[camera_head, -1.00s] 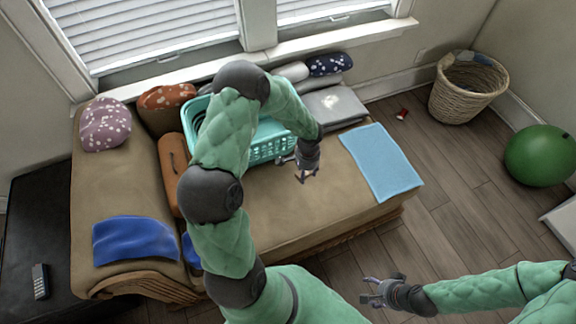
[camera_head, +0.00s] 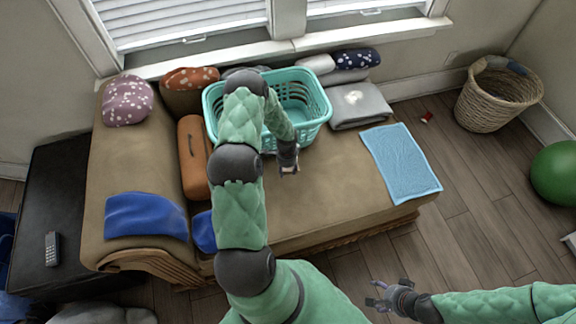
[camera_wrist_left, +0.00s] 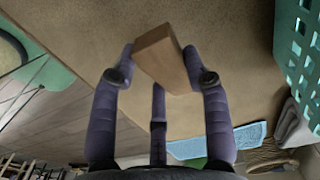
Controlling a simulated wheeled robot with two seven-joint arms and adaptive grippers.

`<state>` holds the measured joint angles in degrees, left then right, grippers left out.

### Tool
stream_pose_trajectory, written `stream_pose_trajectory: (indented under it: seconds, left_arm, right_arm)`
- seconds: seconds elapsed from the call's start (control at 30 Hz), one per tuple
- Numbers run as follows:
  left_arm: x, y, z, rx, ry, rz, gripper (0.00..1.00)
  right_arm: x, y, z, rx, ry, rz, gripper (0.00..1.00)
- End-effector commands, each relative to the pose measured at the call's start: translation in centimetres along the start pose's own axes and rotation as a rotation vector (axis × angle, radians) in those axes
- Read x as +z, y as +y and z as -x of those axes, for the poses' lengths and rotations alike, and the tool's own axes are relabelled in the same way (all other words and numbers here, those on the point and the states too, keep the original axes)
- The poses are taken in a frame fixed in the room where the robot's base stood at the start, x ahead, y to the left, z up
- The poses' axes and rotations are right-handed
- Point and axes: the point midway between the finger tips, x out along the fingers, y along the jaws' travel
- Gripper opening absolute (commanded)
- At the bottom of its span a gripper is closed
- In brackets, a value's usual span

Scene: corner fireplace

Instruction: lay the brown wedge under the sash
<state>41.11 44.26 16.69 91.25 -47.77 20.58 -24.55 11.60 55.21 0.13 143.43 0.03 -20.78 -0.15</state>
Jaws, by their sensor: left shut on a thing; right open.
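The brown wedge (camera_wrist_left: 160,55), a small wooden block, is held between the fingers of my left gripper (camera_wrist_left: 162,72) in the left wrist view. In the head view my left gripper (camera_head: 289,167) hangs over the tan seat, just in front of the turquoise basket; the wedge is barely discernible there. The window sashes are at the top of the head view: the left sash (camera_head: 193,39) and the right sash (camera_head: 370,11), both with white blinds. Any gap beneath them is too small to tell. My right gripper (camera_head: 388,295) is open and empty over the floor at lower right.
The turquoise basket (camera_head: 318,112) stands on the tan daybed (camera_head: 310,200) below the windows. Cushions and a folded grey cloth (camera_head: 358,106) line its back. A light blue towel (camera_head: 402,160) lies at its right end. A wicker basket (camera_head: 497,100) stands on the floor.

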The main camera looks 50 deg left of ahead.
Motion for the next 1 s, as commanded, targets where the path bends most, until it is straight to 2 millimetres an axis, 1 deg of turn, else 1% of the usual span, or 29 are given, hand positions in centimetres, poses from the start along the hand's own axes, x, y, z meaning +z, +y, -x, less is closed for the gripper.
stream_pose_trajectory:
  seconds: [0.03, 0.17, 0.2, 0.3, 0.4, 0.5, 0.73, 0.9, 1.0]
  left_arm:
    - [-0.3, -1.0, -0.8, -0.001, 0.001, 0.003, 0.15]
    - [-0.9, -3.6, -2.1, -0.001, 0.002, 0.004, 0.15]
    - [-1.0, -4.0, -3.0, 0.001, 0.000, 0.002, 0.15]
    - [-1.4, -5.3, -4.7, 0.000, 0.001, 0.004, 0.15]
    - [-1.7, -6.4, -5.9, 0.000, 0.001, 0.003, 0.15]
    - [-1.9, -7.2, -6.7, 0.000, 0.001, 0.002, 0.15]
    - [-2.1, -7.9, -7.5, -0.001, 0.001, 0.002, 0.15]
    - [-2.1, -7.9, -9.8, 0.002, 0.000, 0.001, 0.15]
    - [-2.1, -7.9, -10.7, 0.001, 0.000, 0.001, 0.15]
  right_arm:
    - [0.0, 0.2, -0.5, 0.000, 0.000, 0.000, 0.65]
    - [0.0, 0.5, -1.4, 0.000, 0.000, 0.000, 0.65]
    - [-0.1, 0.7, -1.9, 0.000, 0.000, 0.000, 0.65]
    - [-0.1, 1.0, -2.7, 0.000, 0.000, 0.000, 0.65]
    - [-0.1, 1.2, -3.3, 0.000, 0.000, 0.000, 0.65]
    - [-0.1, 1.3, -3.7, 0.000, 0.000, 0.000, 0.65]
    - [-0.1, 1.5, -4.2, 0.000, 0.000, 0.000, 0.65]
    - [-0.2, 2.0, -5.6, 0.000, 0.000, 0.000, 0.65]
    - [-0.2, 2.2, -6.1, 0.000, -0.001, 0.000, 0.65]
